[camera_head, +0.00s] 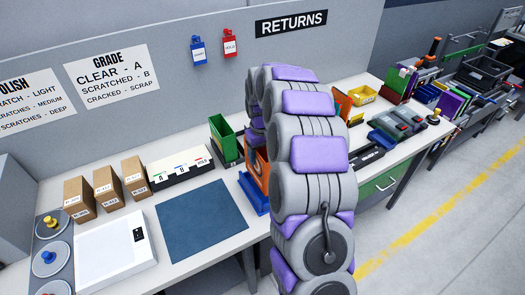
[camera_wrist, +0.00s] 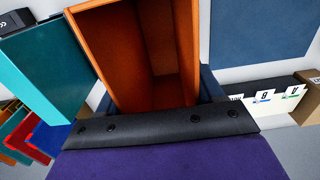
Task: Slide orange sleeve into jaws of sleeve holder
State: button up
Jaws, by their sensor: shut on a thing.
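The orange sleeve (camera_wrist: 178,45) is an open, hollow box, seen from its open end in the wrist view. In the head view the sleeve (camera_head: 262,168) is mostly hidden behind my arm. The blue sleeve holder (camera_wrist: 212,84) shows along the sleeve's sides in the wrist view, and low by the sleeve in the head view (camera_head: 251,196). The sleeve appears to stand between its blue jaws; I cannot tell how deep. My gripper (camera_wrist: 160,122), a dark bolted bar with a purple pad, is shut on the sleeve's near side. Its far finger is hidden.
A green bin (camera_head: 226,140) stands close behind the sleeve. A white card box (camera_head: 180,167) and a blue mat (camera_head: 202,218) lie to the left. Brown boxes (camera_head: 108,188) and a white scale (camera_head: 115,248) are further left. Trays (camera_head: 396,124) crowd the right bench.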

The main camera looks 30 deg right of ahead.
jog(key=shift+a+r, duration=0.1)
jog(key=shift+a, duration=1.25)
jog(key=shift+s+d+p, duration=0.1)
jog(key=shift+d+p, duration=0.2)
jog(key=shift+d, duration=0.45)
dwell(0.3)
jog(key=shift+a, duration=0.65)
jog(key=shift+d, duration=0.25)
jog(key=shift+f, duration=0.3)
jog(key=shift+a+f, duration=0.15)
jog(key=shift+f, duration=0.2)
jog(key=o, duration=1.4)
jog(key=shift+c, duration=0.2)
